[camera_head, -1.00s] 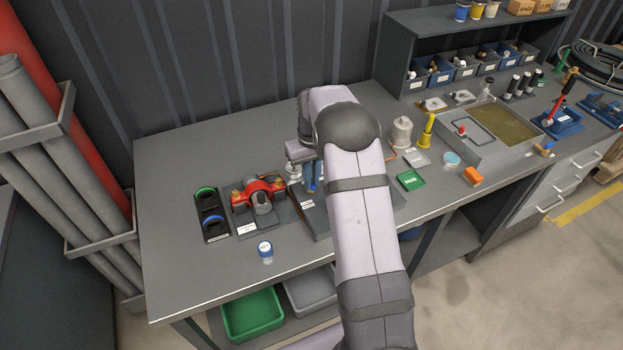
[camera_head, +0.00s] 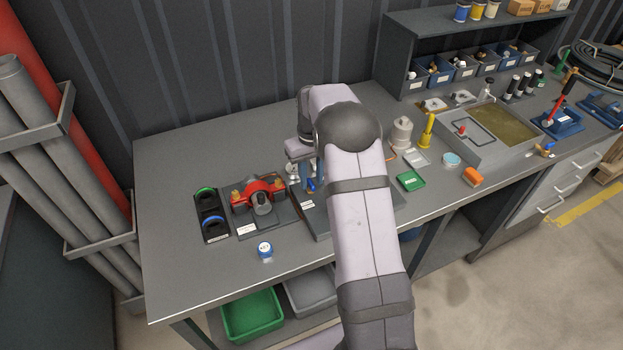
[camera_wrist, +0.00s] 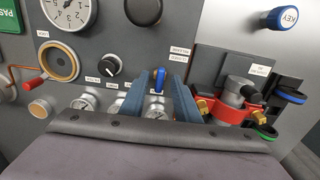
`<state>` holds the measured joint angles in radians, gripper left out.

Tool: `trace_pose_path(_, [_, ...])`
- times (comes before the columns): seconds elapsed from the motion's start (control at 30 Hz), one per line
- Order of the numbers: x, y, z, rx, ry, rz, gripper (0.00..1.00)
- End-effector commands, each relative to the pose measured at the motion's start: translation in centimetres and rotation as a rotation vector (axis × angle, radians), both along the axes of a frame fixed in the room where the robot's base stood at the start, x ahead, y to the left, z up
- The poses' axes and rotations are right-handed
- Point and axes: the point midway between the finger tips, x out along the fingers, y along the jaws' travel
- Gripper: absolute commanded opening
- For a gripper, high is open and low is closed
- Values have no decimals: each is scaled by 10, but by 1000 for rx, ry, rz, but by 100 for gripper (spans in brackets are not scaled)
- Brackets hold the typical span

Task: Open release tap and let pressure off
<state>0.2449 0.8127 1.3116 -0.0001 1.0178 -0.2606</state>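The release tap shows a blue handle (camera_wrist: 159,80) on a dark grey panel in the wrist view, beside small labels reading RELEASE and CLOSED. My gripper (camera_wrist: 160,76) has its two blue-grey fingers on either side of the handle, with a visible gap at each side. It is open and not closed on the handle. In the head view the blue handle (camera_head: 311,186) shows just beside my gripper (camera_head: 306,180), low over the panel (camera_head: 315,222). A round pressure gauge (camera_wrist: 68,10) is cut by the top edge of the wrist view; its needle is hard to read.
A black knob (camera_wrist: 110,66), a brass-ringed port (camera_wrist: 58,62) and a red-handled lever (camera_wrist: 36,84) sit left of the tap. A red clamp fixture (camera_head: 262,192) stands close on the other side. A blue-capped KEY piece (camera_head: 265,250) stands on the bench front, with bare bench around it.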

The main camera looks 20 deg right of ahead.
Motion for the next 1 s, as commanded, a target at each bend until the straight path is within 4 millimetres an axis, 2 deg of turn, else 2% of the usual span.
trace_pose_path(0.3, [1,0,41,-2,-7,1,29])
trace_pose_path(0.5, [1,0,61,-2,-6,1,29])
trace_pose_path(1.0, [1,0,67,-1,-4,1,29])
